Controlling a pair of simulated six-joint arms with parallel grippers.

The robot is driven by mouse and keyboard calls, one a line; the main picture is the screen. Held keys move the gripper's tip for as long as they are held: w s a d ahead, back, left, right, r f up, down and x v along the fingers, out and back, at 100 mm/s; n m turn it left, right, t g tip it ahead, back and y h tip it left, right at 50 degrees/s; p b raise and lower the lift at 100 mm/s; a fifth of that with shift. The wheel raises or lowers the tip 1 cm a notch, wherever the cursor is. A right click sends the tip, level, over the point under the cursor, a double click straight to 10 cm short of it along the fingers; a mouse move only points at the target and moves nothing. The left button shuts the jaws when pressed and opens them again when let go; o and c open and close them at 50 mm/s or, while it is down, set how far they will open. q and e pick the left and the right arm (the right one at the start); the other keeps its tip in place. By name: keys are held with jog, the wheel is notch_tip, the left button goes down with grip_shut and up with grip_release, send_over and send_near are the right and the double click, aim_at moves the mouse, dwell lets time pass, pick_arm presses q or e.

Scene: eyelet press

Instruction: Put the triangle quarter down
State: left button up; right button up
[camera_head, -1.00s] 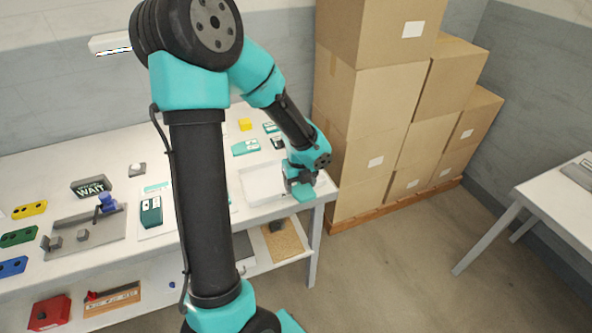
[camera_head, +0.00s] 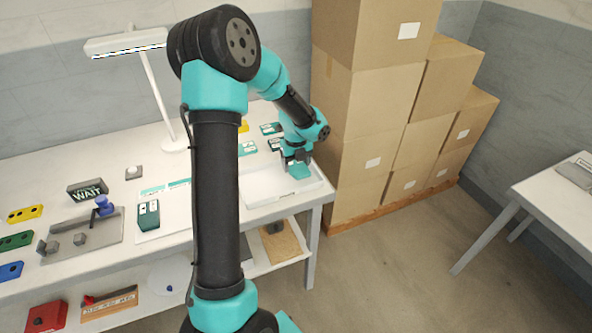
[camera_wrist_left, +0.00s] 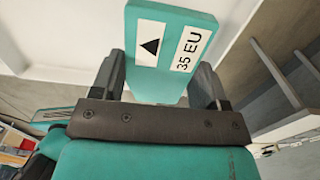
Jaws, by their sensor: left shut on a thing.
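The triangle quarter (camera_wrist_left: 170,48) is a flat teal piece with a white label showing a black triangle and "35 EU" in the left wrist view. My left gripper (camera_wrist_left: 167,88) is shut on it, with a dark finger at each side. In the head view my left gripper (camera_head: 297,158) is over the back right part of a white tray (camera_head: 262,186), and the teal piece (camera_head: 300,171) shows below its fingers. I cannot tell whether the piece touches the tray floor. My right gripper is not in view.
Several teal pieces (camera_head: 247,148) lie behind the tray. Another teal piece (camera_head: 148,215) lies on a white sheet to the left. A grey fixture (camera_head: 85,240), a WAIT sign (camera_head: 88,190) and a lamp (camera_head: 160,100) are further left. Stacked cartons (camera_head: 370,110) stand to the right.

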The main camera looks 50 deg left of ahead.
aim_at(296, 164)
pick_arm(q)
jog(key=shift+w+a+f, duration=0.15)
jog(key=shift+f, duration=1.65)
jog(key=shift+f, duration=0.1)
jog(key=o, duration=0.9)
notch_tip(296, 164, up, 12)
jog(key=shift+r, duration=0.1)
